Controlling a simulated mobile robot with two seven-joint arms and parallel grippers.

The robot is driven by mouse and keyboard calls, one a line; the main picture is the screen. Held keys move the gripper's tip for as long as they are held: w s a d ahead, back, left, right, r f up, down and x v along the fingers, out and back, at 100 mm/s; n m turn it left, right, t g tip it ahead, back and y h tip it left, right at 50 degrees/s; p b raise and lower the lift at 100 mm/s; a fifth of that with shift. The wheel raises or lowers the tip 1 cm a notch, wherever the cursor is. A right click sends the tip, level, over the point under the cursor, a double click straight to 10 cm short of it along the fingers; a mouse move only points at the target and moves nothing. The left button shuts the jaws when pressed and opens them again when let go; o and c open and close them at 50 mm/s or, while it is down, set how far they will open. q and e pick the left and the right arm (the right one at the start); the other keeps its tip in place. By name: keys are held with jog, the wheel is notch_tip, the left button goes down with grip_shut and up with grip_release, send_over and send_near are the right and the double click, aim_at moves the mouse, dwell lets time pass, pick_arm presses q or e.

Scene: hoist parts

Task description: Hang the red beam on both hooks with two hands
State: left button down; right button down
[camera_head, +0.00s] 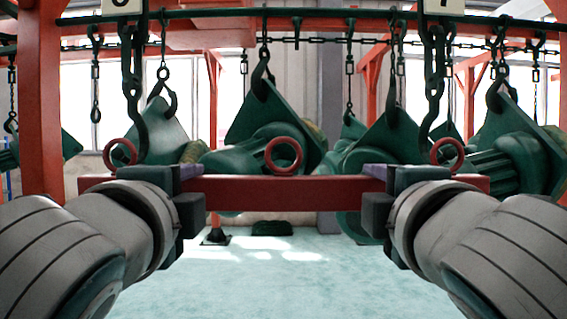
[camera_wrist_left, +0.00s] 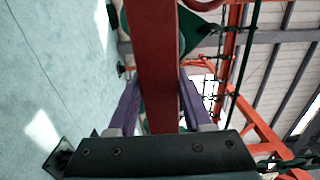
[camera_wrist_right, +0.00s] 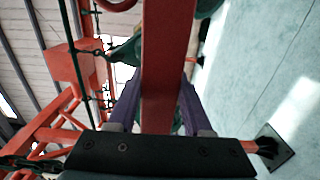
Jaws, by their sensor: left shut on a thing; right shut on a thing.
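The red beam (camera_head: 284,189) is level across the middle of the head view, with three red rings along its top: a left ring (camera_head: 107,158), a middle ring (camera_head: 284,171) and a right ring (camera_head: 460,160). My left gripper (camera_head: 188,182) and right gripper (camera_head: 380,182) are shut on the beam between the outer rings. Purple fingers flank the beam (camera_wrist_left: 155,60) in the left wrist view and the beam (camera_wrist_right: 167,60) in the right. The dark left hook (camera_head: 131,92) and right hook (camera_head: 435,92) overlap the outer rings' inner edges; I cannot tell whether they pass through.
Several green hoist parts (camera_head: 270,125) hang from chains behind the beam. A dark rail (camera_head: 225,13) runs across the top. A red post (camera_head: 40,100) stands at the left. The pale floor (camera_head: 285,270) below the beam is largely clear.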

pick_arm(q)
jog(key=shift+w+d+f, duration=0.1)
jog(key=shift+w, duration=0.25)
pick_arm(e)
jog(key=shift+w, duration=0.4)
pick_arm(q)
jog(key=shift+w+f, duration=0.1)
jog(key=shift+w, duration=0.1)
pick_arm(e)
jog(key=shift+w+f, duration=0.2)
pick_arm(q)
jog(key=shift+w+f, duration=0.15)
jog(key=shift+w, duration=0.25)
pick_arm(e)
jog(key=shift+w+f, duration=0.15)
jog(key=shift+w, duration=0.25)
pick_arm(q)
jog(key=shift+w+f, duration=0.1)
jog(key=shift+w, duration=0.35)
pick_arm(e)
jog(key=shift+w+f, duration=0.1)
jog(key=shift+w, duration=0.35)
pick_arm(q)
jog(key=shift+w+f, duration=0.1)
jog(key=shift+f, duration=0.4)
pick_arm(e)
jog(key=shift+f, duration=0.5)
